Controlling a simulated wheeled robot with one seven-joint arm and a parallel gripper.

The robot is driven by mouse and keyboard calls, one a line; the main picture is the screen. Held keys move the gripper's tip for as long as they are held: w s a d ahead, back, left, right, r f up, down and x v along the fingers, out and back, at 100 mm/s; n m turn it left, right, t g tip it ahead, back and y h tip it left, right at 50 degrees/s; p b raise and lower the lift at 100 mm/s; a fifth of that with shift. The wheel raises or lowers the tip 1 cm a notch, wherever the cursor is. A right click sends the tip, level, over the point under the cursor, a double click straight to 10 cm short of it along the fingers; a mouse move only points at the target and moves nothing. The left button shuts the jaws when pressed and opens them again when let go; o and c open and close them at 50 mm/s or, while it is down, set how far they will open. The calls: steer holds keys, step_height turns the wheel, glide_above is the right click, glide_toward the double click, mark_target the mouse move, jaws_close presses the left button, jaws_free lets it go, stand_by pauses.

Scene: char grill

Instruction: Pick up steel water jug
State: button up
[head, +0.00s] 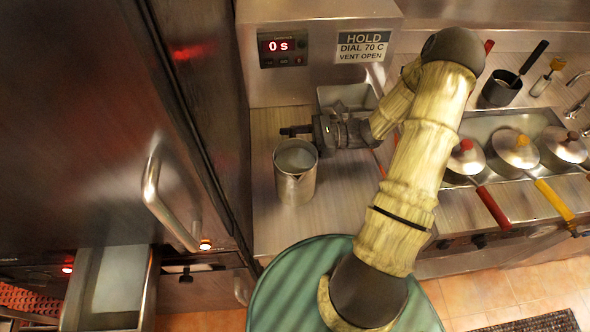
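The steel water jug (295,186) stands upright on the steel counter, left of centre in the head view. It is an open-topped metal vessel with a pale interior. My gripper (292,131) points left, just beyond the jug's far rim in the picture. It does not hold the jug, and a small gap shows between them. The fingers look like one dark narrow shape from this angle, so their opening is hidden.
A steel machine with a display (283,47) and a sign (362,46) stands behind the jug. A metal bin (345,97) sits behind my gripper. Lidded pots (514,150) fill the right side. A tall cabinet (90,110) borders the left. Counter in front of the jug is clear.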

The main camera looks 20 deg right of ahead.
jaws_close()
steer(key=shift+r, duration=0.1)
stand_by(1.4)
